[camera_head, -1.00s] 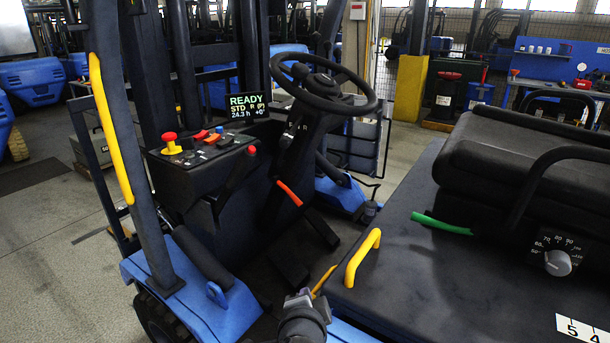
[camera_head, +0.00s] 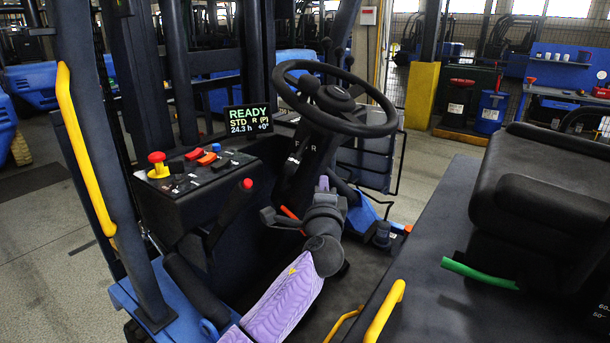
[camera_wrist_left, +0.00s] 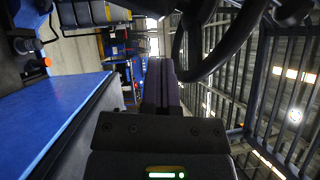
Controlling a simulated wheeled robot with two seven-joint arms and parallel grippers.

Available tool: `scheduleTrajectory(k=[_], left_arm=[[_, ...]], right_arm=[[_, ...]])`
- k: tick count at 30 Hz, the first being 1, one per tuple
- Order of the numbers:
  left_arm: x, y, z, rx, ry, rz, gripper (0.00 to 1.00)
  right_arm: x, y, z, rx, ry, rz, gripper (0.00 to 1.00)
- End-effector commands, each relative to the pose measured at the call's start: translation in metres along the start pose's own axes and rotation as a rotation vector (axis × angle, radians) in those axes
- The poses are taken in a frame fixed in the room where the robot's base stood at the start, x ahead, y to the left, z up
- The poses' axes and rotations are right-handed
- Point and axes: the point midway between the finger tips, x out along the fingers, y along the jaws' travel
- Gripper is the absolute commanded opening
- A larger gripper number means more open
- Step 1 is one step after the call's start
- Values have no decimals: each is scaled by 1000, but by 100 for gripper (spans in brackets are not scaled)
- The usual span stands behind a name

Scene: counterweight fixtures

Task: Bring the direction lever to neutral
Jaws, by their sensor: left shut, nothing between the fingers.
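The steering column (camera_head: 310,140) under the steering wheel carries light direction letters; an R can be read. A short dark lever (camera_head: 292,165) on its left side looks like the direction lever, but it is hard to tell from the dark column. The display (camera_head: 248,119) reads READY, STD, R and P. My left gripper (camera_head: 324,184) is below the wheel, just right of and lower than that lever, apart from it as far as I can see. In the left wrist view its fingers (camera_wrist_left: 161,80) are together and empty. My right gripper is not in view.
The steering wheel (camera_head: 334,99) is above my left gripper and shows close by in the wrist view (camera_wrist_left: 216,45). A red-knobbed lever (camera_head: 230,212) and a console (camera_head: 190,170) stand to the left. A seat (camera_head: 540,190) and yellow handle (camera_head: 384,312) are to the right.

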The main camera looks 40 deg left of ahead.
Motion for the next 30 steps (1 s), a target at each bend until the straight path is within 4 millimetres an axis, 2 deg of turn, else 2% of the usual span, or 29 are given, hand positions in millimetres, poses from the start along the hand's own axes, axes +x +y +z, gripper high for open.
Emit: scheduleTrajectory(k=[4, 7, 12, 23, 30], left_arm=[[29, 1, 4, 1, -3, 1, 0], [32, -2, 21, 1, -1, 0, 0], [35, 0, 36, 0, 0, 1, 0], [36, 0, 39, -1, 2, 1, 0], [39, -11, 53, 17, 157, 40, 0]], right_arm=[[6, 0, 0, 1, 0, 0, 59], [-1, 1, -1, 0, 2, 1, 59], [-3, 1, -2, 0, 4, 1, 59], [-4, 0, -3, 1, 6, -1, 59], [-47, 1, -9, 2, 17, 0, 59]])
